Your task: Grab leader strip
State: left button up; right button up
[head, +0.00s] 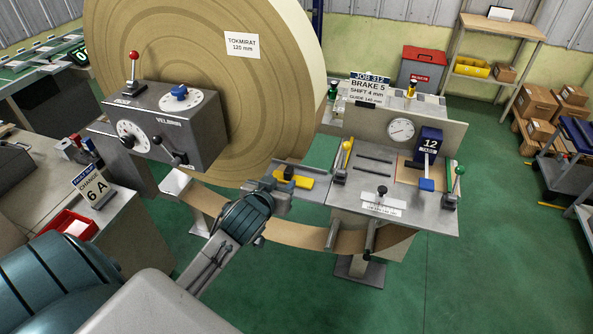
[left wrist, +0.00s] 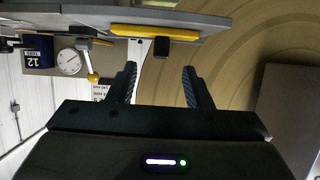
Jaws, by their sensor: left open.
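The brown paper strip (head: 298,234) leaves the big roll (head: 215,75), sags low behind my left arm and runs to the rollers under the machine table at the right. Part of it is hidden by my arm. My left gripper (head: 281,185) is at the left edge of the machine table, above the strip and beside the yellow tool. In the left wrist view my left gripper (left wrist: 159,70) is open, with nothing between its fingers. I cannot make out the strip in that view. My right gripper is not in view.
The machine table (head: 325,190) carries a yellow tool (head: 293,181), levers, a gauge (head: 400,129) and a blue counter (head: 429,140). A grey control box (head: 165,130) stands before the roll. A red tray (head: 68,225) is on the left bench. Green floor (head: 490,240) is free at right.

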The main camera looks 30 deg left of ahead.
aim_at(287, 173)
pick_arm(q)
jog(key=shift+x, duration=1.05)
jog(key=shift+w+a+f+p, duration=0.15)
jog(key=shift+w+p, duration=0.4)
jog(key=shift+w, duration=0.05)
jog(key=p+x, duration=0.1)
jog(key=x, duration=0.2)
jog(key=shift+w+a+p, duration=0.1)
jog(key=shift+w+p, duration=0.05)
jog(key=shift+p, duration=0.15)
jog(key=shift+w+a+f, duration=0.1)
jog(key=shift+w+f, duration=0.3)
jog(key=shift+w, duration=0.1)
jog(key=shift+s, duration=0.1)
jog(key=c, duration=0.9)
grip_shut()
jog(key=shift+r, duration=0.1)
